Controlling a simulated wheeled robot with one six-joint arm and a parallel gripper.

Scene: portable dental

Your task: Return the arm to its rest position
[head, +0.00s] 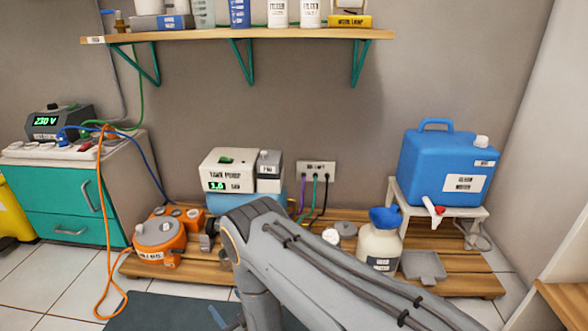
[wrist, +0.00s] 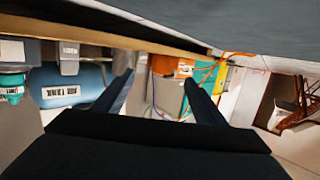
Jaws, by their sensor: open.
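My arm (head: 320,265) reaches across the lower middle of the head view, grey with dark cables along it. Its end bends down out of the picture, so my gripper is not seen there. In the wrist view my gripper (wrist: 158,84) shows as two dark fingers spread apart with nothing between them. Behind the fingers are an orange unit (wrist: 166,66), an orange cable (wrist: 212,68) and a teal cabinet (wrist: 205,76), none visibly touched.
A wooden pallet (head: 455,286) bears an orange unit (head: 160,236), a tank pump box (head: 228,170), a white bottle with blue cap (head: 380,245) and a blue jug (head: 445,165) on a stand. A wall shelf (head: 210,37) runs above. A dark mat (head: 155,312) lies in front.

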